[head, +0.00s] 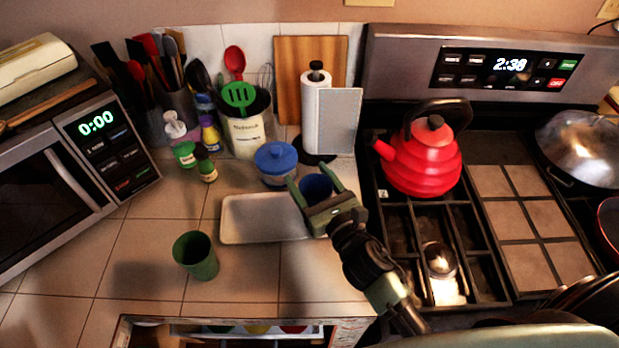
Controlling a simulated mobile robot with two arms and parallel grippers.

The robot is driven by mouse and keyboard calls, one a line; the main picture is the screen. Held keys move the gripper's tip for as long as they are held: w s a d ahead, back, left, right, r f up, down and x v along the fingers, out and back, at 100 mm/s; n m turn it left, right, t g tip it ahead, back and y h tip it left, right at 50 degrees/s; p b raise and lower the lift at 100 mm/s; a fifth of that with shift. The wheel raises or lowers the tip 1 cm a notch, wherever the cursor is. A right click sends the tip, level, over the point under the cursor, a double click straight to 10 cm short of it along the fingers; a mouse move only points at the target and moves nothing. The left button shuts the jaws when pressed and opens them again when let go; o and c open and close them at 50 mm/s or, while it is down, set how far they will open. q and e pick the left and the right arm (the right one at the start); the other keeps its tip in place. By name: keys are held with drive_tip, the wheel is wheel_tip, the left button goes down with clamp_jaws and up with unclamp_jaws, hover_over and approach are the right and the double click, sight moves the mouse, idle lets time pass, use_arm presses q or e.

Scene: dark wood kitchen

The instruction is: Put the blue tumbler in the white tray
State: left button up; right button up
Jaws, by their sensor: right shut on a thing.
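The blue tumbler (316,187) is between the fingers of my right gripper (314,184), which is shut on it. The tumbler shows over the right end of the white tray (262,240), and the gripper hides its lower part. I cannot tell whether the tumbler touches the tray floor. The tray lies on the tiled counter, and the rest of it looks empty. The right arm comes in from the lower right and covers the tray's right end. My left gripper is not in view.
A green tumbler (195,255) stands in front of the tray at left. A blue-lidded jar (275,163) stands just behind the tray. A paper towel holder (320,110) is further back. The stove with a red kettle (420,160) is at right, the microwave (70,170) at left.

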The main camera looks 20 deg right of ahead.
drive_tip(key=o, duration=1.8)
drive_tip(key=shift+f, duration=0.1)
drive_tip(key=shift+r+p, duration=0.3)
drive_tip(key=shift+s+d+f+b, duration=0.1)
drive_tip(key=shift+s+d+b, duration=0.4)
drive_tip(key=shift+s, duration=1.5)
drive_tip(key=shift+s+d+r+b, duration=0.1)
drive_tip(key=shift+s+d+b, duration=0.15)
drive_tip(key=shift+s+b, duration=1.15)
drive_tip(key=shift+s+d+f+b, duration=0.1)
drive_tip(key=shift+s+d, duration=0.25)
drive_tip(key=shift+s, duration=2.2)
